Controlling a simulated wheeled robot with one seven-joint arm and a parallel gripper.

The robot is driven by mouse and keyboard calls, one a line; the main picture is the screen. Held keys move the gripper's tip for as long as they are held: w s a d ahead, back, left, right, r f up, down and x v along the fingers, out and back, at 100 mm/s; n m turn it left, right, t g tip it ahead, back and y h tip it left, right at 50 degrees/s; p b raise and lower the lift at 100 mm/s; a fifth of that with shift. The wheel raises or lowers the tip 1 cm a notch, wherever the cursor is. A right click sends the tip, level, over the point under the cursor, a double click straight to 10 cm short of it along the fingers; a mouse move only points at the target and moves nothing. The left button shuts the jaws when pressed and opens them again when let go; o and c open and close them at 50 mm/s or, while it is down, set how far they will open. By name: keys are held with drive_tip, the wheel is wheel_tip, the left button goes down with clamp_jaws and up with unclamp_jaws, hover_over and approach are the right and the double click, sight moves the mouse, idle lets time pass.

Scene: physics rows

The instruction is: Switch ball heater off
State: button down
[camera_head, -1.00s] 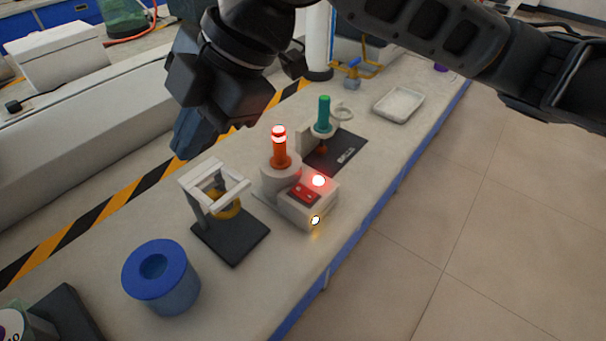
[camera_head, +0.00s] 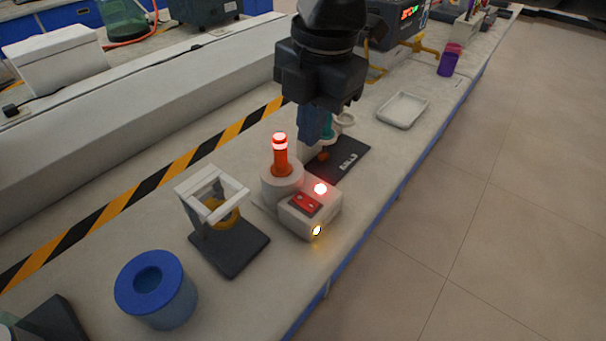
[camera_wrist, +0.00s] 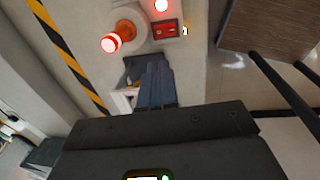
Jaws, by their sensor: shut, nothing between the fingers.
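The ball heater (camera_head: 312,215) is a pale box with a round base at its back left. An orange post with a glowing red top (camera_head: 280,150) stands on that base. A red rocker switch (camera_head: 305,204) is on the box top, beside a glowing red lamp (camera_head: 320,188); a yellowish light glows on its front. In the wrist view the switch (camera_wrist: 165,29) and lamp show near the top edge. My gripper (camera_head: 312,138) points down behind the heater, apart from the switch in the picture. Its blue fingers (camera_wrist: 155,85) are together and empty.
A ball-and-ring stand on a black plate (camera_head: 338,160) is behind the heater, partly hidden by my gripper. A white-topped stand (camera_head: 212,195) and a blue cylinder (camera_head: 155,290) are to the left. A white tray (camera_head: 403,110) lies beyond. The bench's front edge is close.

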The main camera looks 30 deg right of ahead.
sight(301, 199)
drive_tip(key=f, duration=0.4)
drive_tip(key=w+f, duration=0.1)
drive_tip(key=f, duration=0.8)
drive_tip(key=shift+w+a+f, duration=0.3)
drive_tip(key=shift+f, duration=0.1)
drive_tip(key=shift+w+f, duration=0.1)
drive_tip(key=shift+f, duration=0.1)
drive_tip(key=shift+p, duration=0.3)
drive_tip(key=shift+s+d+r+p, duration=0.1)
drive_tip(key=shift+s+d+p, duration=0.1)
drive_tip(key=shift+s, duration=0.2)
drive_tip(key=shift+s+d+r+p, duration=0.1)
drive_tip(key=shift+s+p, duration=0.05)
drive_tip(key=shift+s, duration=0.25)
